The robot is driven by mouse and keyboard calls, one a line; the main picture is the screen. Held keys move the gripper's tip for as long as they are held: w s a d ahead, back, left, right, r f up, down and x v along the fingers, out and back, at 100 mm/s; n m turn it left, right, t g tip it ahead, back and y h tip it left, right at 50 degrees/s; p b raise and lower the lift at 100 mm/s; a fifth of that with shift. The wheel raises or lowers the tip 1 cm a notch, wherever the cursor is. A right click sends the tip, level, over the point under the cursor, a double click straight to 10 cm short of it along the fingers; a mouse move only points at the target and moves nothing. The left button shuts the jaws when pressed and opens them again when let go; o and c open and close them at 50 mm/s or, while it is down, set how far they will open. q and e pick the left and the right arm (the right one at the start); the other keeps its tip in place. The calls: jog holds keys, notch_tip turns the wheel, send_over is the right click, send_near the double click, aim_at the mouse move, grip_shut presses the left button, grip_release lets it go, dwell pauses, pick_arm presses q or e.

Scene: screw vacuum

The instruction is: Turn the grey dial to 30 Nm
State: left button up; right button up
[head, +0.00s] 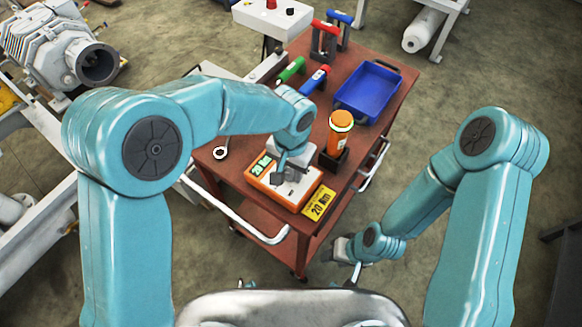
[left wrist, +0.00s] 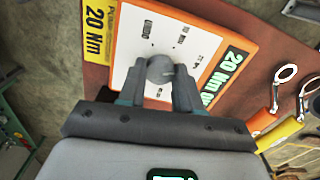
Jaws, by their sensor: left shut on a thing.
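The torque box is orange with a white top (head: 301,190) and stands on the front of the red-brown cart. It also shows in the left wrist view (left wrist: 132,50). Its round grey dial (left wrist: 159,68) sits between the fingers of my left gripper (left wrist: 170,82), which is shut on it. In the head view my left gripper (head: 285,170) reaches down over the box and largely hides the dial. The green display (left wrist: 226,71) reads 20 Nm. A yellow plate (head: 318,204) at the box's edge also reads 20 Nm. My right gripper (head: 350,255) hangs low beside the cart, away from the box.
An orange-topped tool (head: 340,130) stands in a black holder just behind the box. A blue bin (head: 368,90), green and blue handled tools, and wrenches (head: 221,150) lie on the cart (head: 405,88). A white rail (head: 240,215) runs along the cart's front.

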aim_at(290, 174)
pick_arm(q)
jog(key=m, duration=0.4)
jog(key=shift+m+b, duration=0.3)
jog(key=shift+r+m, duration=0.1)
jog(key=shift+m, duration=2.1)
jog(key=o, duration=1)
jog(key=shift+s, duration=0.1)
jog(key=shift+o, duration=0.2)
jog(key=shift+r, duration=0.1)
notch_tip(290, 174, up, 16)
